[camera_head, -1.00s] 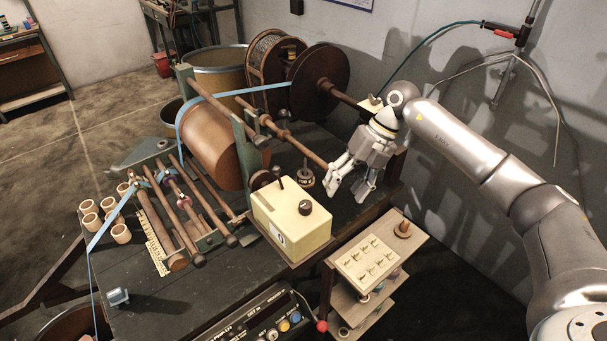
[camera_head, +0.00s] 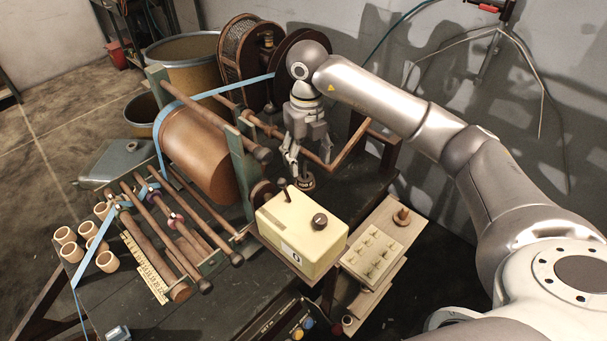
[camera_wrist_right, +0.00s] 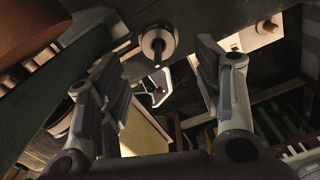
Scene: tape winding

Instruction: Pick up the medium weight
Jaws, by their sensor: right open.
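A dark round weight (camera_head: 304,183) with a brownish upper part stands on the workbench behind the cream box. It appears to be the medium weight, though its size class cannot be told. My right gripper (camera_head: 308,165) points down just above and around it, fingers apart and apparently empty. Whether the fingers touch the weight is unclear. In the right wrist view the two open fingers (camera_wrist_right: 165,90) frame the scene, and a round pale piece with a dark centre (camera_wrist_right: 158,42) shows between them near the top. My left gripper does not show.
The cream box (camera_head: 302,232) with a dark knob stands close in front. Wooden rods and the brown drum (camera_head: 200,155) lie left. A small shelf stand (camera_head: 372,255) with several small pegs is at right. Several pale cups (camera_head: 88,232) sit at left.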

